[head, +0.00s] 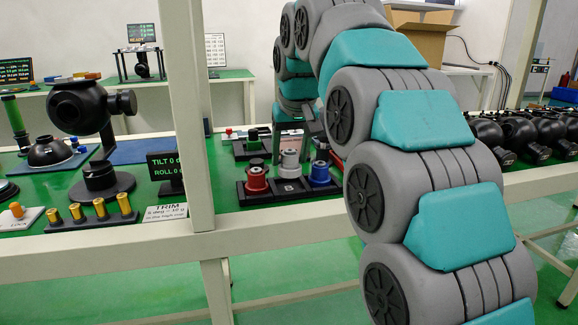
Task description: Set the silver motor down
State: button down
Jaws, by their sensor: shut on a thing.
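The silver motor (290,165) is in the middle of the head view, between a red motor (257,176) and a blue motor (320,173). It is at the middle place of a black tray (276,198) on the green bench. My gripper (291,148) reaches down from above with its dark fingers around the upper part of the silver motor, shut on it. The motor looks upright. I cannot tell whether its base touches the tray. My arm hides part of the area right of the tray.
A pale post (187,110) stands at the left front. A black gimbal (88,107), brass weights (100,209) and a TRIM card (166,212) are left on the bench. Another dark tray (252,149) lies behind. Several black gimbal cameras (521,133) line the right side.

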aim_at(289, 168)
jog(key=shift+w+a, duration=0.15)
jog(key=shift+w, duration=0.05)
jog(key=shift+f, duration=1.8)
jog(key=shift+c, duration=0.6)
grip_release()
jog(key=shift+f, duration=0.1)
jog(key=shift+r, duration=0.5)
jog(key=v, duration=1.1)
jog(key=shift+s, duration=0.25)
